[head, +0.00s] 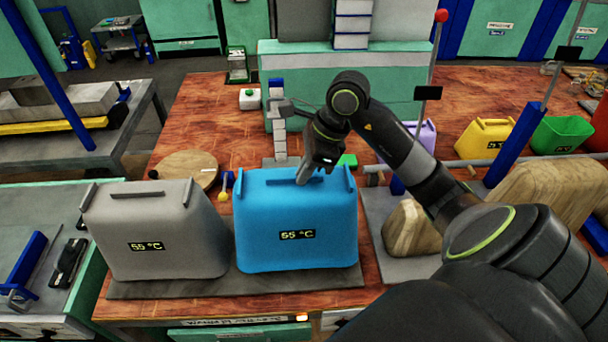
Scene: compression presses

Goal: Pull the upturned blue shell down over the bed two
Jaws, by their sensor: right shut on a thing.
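The blue shell (297,235) stands in the middle of the front bench with a "55 °C" display on its front. Its lower edge is down at the dark grey slab (235,285), so it is not upturned here. Whatever is under it is hidden. My right gripper (306,177) is at the top of the shell, shut on the dark bar handle (284,182) there. My right arm comes in from the lower right. My left gripper is not in view.
A grey shell (155,240), also reading "55 °C", stands close left of the blue one. Tan blocks (411,228) lie on the right, with yellow (484,138) and green (562,134) shells behind. A blue post (512,145) stands near my arm. A round wooden board (182,168) lies behind.

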